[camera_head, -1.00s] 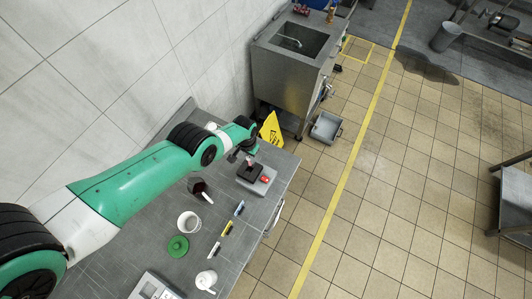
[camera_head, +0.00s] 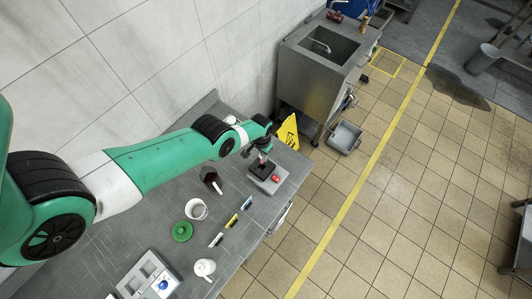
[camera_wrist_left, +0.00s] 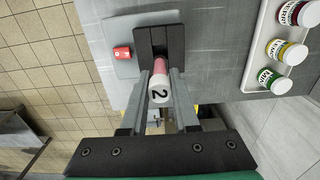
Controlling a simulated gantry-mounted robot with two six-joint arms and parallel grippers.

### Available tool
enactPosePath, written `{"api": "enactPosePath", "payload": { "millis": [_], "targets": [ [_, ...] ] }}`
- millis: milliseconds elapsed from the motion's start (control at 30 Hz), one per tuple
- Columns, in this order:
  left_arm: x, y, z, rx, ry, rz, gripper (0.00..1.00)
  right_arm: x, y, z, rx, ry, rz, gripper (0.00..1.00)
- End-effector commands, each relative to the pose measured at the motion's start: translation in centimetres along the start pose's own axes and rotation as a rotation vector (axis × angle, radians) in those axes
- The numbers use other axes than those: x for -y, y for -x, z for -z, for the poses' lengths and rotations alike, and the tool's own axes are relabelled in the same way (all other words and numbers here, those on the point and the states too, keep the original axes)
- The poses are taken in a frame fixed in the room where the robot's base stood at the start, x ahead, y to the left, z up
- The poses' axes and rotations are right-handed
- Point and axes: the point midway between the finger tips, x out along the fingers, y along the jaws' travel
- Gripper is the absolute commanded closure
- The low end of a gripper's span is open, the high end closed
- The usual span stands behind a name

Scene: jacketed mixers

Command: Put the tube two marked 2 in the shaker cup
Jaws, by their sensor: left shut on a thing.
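Tube two (camera_wrist_left: 160,88), with a white cap marked 2 and a pink body, is between the fingers of my left gripper (camera_wrist_left: 161,82) in the left wrist view. My left gripper (camera_head: 261,155) is shut on it, over the shaker in the head view. The shaker (camera_head: 278,187) is a grey plate with a red button (camera_wrist_left: 122,53) and a black cup block (camera_head: 263,171). The tube's pink end overlaps the black block (camera_wrist_left: 160,34) in the left wrist view. I cannot tell how deep it sits in the cup. My right gripper is out of view.
On the steel table are a dark cup (camera_head: 209,177), a white tub (camera_head: 196,208), a green lid (camera_head: 182,231), several pens and a white jug (camera_head: 204,268). Several small labelled jars stand on a white rack (camera_wrist_left: 252,50). A sink unit (camera_head: 312,70) stands beyond the table.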

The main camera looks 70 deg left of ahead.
Motion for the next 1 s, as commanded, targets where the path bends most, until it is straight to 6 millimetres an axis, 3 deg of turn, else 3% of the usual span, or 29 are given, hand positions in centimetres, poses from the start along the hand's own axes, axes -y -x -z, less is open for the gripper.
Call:
{"api": "enactPosePath", "payload": {
  "millis": [1000],
  "targets": [
    [0.4,-6.3,-0.1,0.000,0.007,0.000,1.00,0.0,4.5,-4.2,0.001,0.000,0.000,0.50]
  ]
}}
